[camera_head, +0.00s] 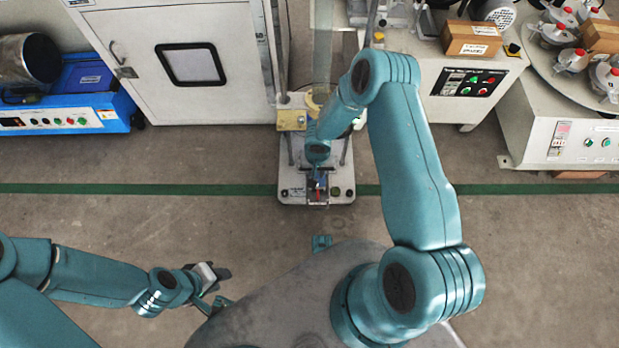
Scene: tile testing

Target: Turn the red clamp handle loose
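A small red part (318,193), which looks like the red clamp handle, shows low on the front of a narrow grey test device (342,190) at the picture's centre. My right arm reaches over this device. Its gripper (319,179) is just above the red part and largely hidden by its own wrist. I cannot tell whether it touches the red part or how its fingers stand. My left gripper (219,274) is at lower left, over the floor and far from the device. Its fingers are too small to tell open from shut.
A white cabinet (140,50) stands left of the device, with a blue machine (90,112) farther left. A control box (470,85) with a cardboard box (472,40) and a round-table machine (565,130) stand right.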

